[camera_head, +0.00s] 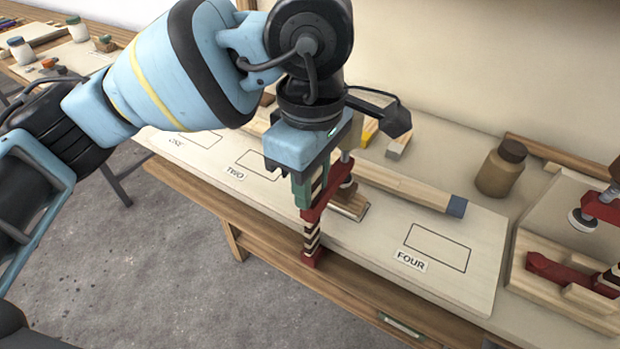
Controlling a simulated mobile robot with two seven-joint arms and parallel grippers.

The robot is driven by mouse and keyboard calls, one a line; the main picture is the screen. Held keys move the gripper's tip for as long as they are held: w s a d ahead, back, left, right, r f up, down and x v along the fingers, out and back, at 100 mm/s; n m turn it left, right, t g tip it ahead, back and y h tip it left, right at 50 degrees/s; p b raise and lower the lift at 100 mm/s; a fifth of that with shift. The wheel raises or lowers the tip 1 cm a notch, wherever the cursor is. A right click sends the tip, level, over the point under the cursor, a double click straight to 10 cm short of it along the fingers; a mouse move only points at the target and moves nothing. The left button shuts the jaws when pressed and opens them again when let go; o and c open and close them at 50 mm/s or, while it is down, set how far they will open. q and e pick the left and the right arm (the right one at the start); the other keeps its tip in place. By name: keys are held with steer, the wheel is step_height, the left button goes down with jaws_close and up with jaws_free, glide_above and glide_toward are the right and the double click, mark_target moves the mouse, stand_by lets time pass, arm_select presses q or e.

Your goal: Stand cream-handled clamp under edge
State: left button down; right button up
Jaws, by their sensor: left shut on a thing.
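My left gripper (312,182) points down at the front edge of the plywood board (470,275) and is shut on a red clamp (325,200). The clamp is upright, with a bar striped in black and cream. Its red upper arm reaches over the board, and its red lower end shows low in front of the board's edge. I cannot tell whether the clamp touches the board. The clamp's handle is mostly hidden by the gripper, so its colour is unclear. A wooden strip (410,186) with a blue-grey end lies on the board behind the clamp. My right gripper is not in view.
The board has outlined boxes labelled ONE, TWO and FOUR (411,261). A brown jar (501,168) stands behind the board. At the right, a wooden rack (560,295) holds more red clamp parts (570,277). Small blocks (398,147) lie at the back. Box FOUR is clear.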

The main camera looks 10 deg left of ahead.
arm_select(q)
steer(key=c, duration=1)
jaws_free()
steer(key=shift+c, duration=0.2)
